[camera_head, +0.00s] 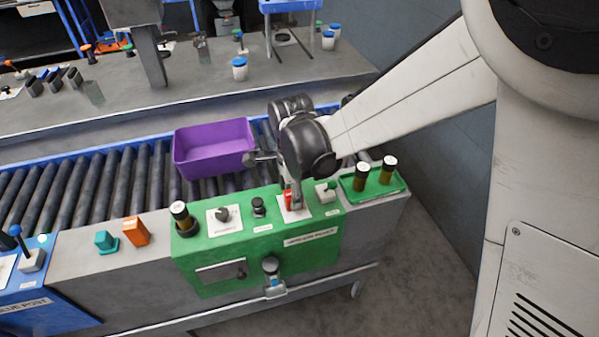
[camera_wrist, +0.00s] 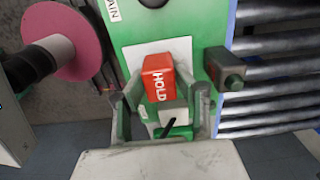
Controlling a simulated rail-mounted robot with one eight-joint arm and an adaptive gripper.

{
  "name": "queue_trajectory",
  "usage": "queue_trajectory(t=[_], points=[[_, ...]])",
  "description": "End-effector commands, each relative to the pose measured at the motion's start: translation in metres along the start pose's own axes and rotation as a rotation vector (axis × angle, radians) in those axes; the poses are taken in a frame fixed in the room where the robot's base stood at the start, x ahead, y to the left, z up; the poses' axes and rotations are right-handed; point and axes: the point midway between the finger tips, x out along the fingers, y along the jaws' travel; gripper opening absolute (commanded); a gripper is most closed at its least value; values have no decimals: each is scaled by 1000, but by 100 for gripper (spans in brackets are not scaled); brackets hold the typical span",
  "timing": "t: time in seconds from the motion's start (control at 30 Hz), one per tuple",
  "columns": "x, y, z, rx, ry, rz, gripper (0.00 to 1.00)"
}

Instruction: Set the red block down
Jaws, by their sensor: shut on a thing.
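The red block (camera_head: 288,199) is at the green console (camera_head: 262,247) in the head view, over a white plate. It has HOLD written on it in white in the wrist view (camera_wrist: 157,78). My gripper (camera_head: 293,196) points down at the console and is shut on the red block. Its fingers (camera_wrist: 165,104) show on both sides of the block's lower part in the wrist view. I cannot tell whether the block touches the plate. The gripper hides part of the block in the head view.
A purple bin (camera_head: 214,149) stands on the roller conveyor behind the console. A green-tipped switch (camera_head: 327,192) and a green tray (camera_head: 373,184) with two dark bottles are to the right. A black knob (camera_head: 259,206) and an orange block (camera_head: 136,231) are to the left.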

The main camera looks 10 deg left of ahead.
Motion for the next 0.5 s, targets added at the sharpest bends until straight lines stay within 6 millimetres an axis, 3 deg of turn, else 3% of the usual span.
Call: queue_trajectory(t=[0.2,0.23,0.37,0.5], points=[[4,0,0,0,0,0,2],[3,0,0,0,0,0,32],[3,0,0,0,0,0,48],[3,0,0,0,0,0,48]])
